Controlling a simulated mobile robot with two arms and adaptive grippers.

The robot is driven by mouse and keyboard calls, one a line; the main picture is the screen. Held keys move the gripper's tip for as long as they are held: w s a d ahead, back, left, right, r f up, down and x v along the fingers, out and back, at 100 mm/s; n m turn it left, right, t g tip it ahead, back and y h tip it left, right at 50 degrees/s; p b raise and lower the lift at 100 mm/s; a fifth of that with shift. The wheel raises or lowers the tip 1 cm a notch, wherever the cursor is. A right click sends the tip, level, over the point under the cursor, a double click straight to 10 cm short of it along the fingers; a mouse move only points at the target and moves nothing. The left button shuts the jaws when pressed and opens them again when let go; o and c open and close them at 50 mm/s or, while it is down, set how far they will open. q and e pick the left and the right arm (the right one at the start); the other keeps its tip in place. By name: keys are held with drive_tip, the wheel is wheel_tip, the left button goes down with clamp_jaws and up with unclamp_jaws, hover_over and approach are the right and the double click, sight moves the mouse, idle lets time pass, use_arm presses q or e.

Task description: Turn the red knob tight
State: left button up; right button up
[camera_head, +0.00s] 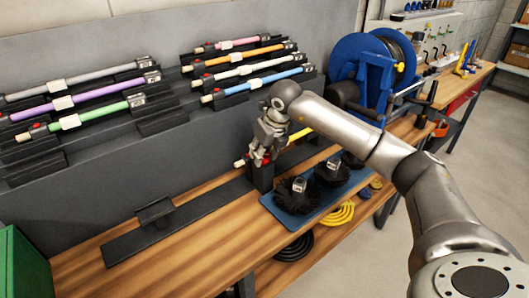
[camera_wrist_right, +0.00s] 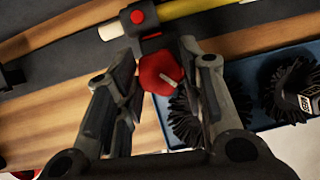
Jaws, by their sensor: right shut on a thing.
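The red knob (camera_wrist_right: 160,74) has a pale pointer mark, which slants in the right wrist view. It sits on a dark clamp (camera_wrist_right: 150,44) that holds a yellow rod (camera_wrist_right: 205,12). A small red button (camera_wrist_right: 137,16) shows on top of the clamp. My right gripper (camera_head: 262,160) is at the clamp in the head view. In the right wrist view its fingers (camera_wrist_right: 160,100) stand on either side of the knob, shut on it; the exact contact is hard to see. In the head view the gripper mostly hides the knob. My left gripper is not in view.
Two black round brushes (camera_head: 294,194) stand on a blue mat (camera_head: 290,218) right of the clamp. A black bracket (camera_head: 156,212) stands on the dark rail at left. Coloured rods (camera_head: 100,88) hang on the wall panel. A blue hose reel (camera_head: 365,65) stands behind my right arm.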

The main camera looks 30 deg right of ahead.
drive_tip(key=m+h, duration=0.1)
drive_tip(key=m, duration=0.3)
drive_tip(key=shift+a+m+h+b, duration=0.15)
drive_tip(key=shift+m+h+b, duration=0.15)
drive_tip(key=shift+h+b, duration=0.1)
drive_tip(key=shift+m+g+h, duration=0.5)
drive_tip(key=shift+m, duration=1.4)
drive_tip(key=o, duration=1)
drive_tip(key=v, duration=1.2)
drive_tip(key=shift+w+a, duration=0.1)
drive_tip(key=shift+w, duration=0.1)
